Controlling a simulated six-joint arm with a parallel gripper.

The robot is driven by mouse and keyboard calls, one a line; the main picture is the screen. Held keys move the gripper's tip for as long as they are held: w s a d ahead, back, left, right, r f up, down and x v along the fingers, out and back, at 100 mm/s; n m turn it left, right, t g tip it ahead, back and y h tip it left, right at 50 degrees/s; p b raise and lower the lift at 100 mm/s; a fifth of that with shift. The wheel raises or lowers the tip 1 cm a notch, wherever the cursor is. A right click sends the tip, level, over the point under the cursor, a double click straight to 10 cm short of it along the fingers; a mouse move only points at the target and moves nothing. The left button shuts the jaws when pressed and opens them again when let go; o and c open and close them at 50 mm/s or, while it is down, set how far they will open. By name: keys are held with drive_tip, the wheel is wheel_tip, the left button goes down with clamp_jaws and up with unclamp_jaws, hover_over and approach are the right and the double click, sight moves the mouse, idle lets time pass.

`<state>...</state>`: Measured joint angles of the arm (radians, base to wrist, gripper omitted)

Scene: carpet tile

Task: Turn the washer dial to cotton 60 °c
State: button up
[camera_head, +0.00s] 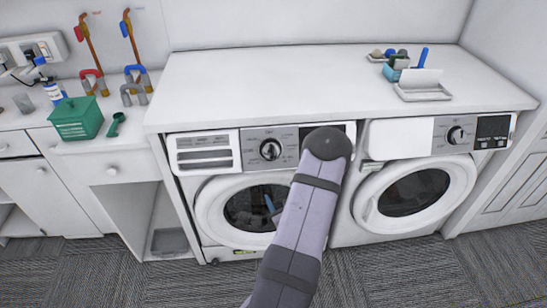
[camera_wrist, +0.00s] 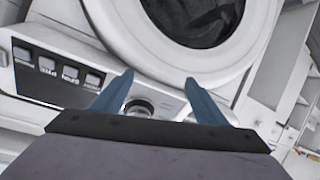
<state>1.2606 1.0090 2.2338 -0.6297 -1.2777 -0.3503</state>
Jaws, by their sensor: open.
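The left machine has a round dial (camera_head: 270,149) on its grey control panel, to the right of a drawer front (camera_head: 208,151). The dial's printed labels are too small to read. My arm covers part of this panel's dark display. In the wrist view the panel appears turned over, and the dial (camera_wrist: 140,107) shows between the blue fingers of my gripper (camera_wrist: 159,77). The gripper is open and empty, and the fingers do not appear to touch the dial. In the head view my arm hides most of the gripper; a blue finger shows before the round door (camera_head: 208,212).
A second machine (camera_head: 415,197) with its own dial (camera_head: 456,134) stands at right. The white worktop (camera_head: 260,85) above is mostly clear, with a tray (camera_head: 424,92) at its right. A green box (camera_head: 76,118) sits on the left counter.

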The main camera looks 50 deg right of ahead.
sight(272, 154)
wheel_tip(272, 154, up, 9)
drive_tip(key=w+n+t+h, duration=0.2)
drive_tip(key=t, duration=0.2)
drive_tip(key=shift+s+d+p+x, duration=0.15)
drive_tip(key=shift+p+x, duration=0.2)
drive_tip(key=shift+x, duration=0.6)
drive_tip(key=shift+s+d+p+x, duration=0.15)
drive_tip(key=shift+p+x, duration=0.2)
drive_tip(key=shift+x, duration=0.55)
drive_tip(key=shift+d+p+x, duration=0.15)
drive_tip(key=shift+p+x, duration=0.2)
drive_tip(key=shift+x, duration=0.6)
drive_tip(key=shift+w+d+g, duration=0.3)
drive_tip(key=shift+w+d, duration=0.2)
drive_tip(key=shift+w, duration=0.25)
drive_tip(key=shift+c, duration=0.6)
drive_tip(key=c, duration=0.9)
